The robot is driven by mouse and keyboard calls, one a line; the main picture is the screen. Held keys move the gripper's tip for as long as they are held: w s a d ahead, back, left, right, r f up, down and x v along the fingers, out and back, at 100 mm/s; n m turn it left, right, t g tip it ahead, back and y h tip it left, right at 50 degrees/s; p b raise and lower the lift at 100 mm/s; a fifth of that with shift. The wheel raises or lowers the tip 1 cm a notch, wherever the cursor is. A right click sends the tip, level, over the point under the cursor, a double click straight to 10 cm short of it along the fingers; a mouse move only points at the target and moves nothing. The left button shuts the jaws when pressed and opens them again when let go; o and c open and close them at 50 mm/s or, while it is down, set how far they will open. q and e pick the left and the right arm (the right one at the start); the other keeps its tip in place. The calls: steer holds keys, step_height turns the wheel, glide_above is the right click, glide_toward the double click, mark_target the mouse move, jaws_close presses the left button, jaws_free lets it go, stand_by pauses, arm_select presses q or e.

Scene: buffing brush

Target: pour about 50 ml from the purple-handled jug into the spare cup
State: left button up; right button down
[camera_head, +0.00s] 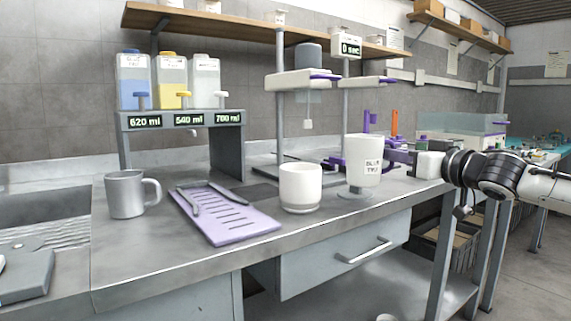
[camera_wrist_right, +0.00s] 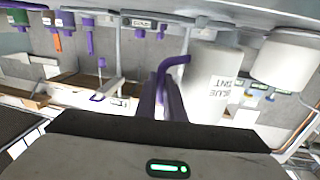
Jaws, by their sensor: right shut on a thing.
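The white jug (camera_head: 360,158) with a partly readable "BLUE" label is upright at the right of the bench, over a grey disc (camera_head: 355,193). I cannot tell whether it touches the disc. My right gripper (camera_head: 392,157) comes from the right and is shut on its purple handle. In the right wrist view, the handle (camera_wrist_right: 178,61) runs between the fingers and the jug (camera_wrist_right: 208,85) appears upside down. A white cup (camera_head: 300,190) stands just left of the jug and apart from it; it also shows in the wrist view (camera_wrist_right: 285,62). Its inside is hidden. My left gripper is out of view.
A grey metal mug (camera_head: 125,196) and a lilac slotted tray (camera_head: 238,231) with tools are left of the cup. Behind stand a dispenser (camera_head: 184,121) with three bottles and a stand (camera_head: 280,130) with a "0 sec" display. The bench front is clear.

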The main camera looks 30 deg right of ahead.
steer(key=shift+w+r, duration=0.1)
steer(key=shift+r, duration=0.15)
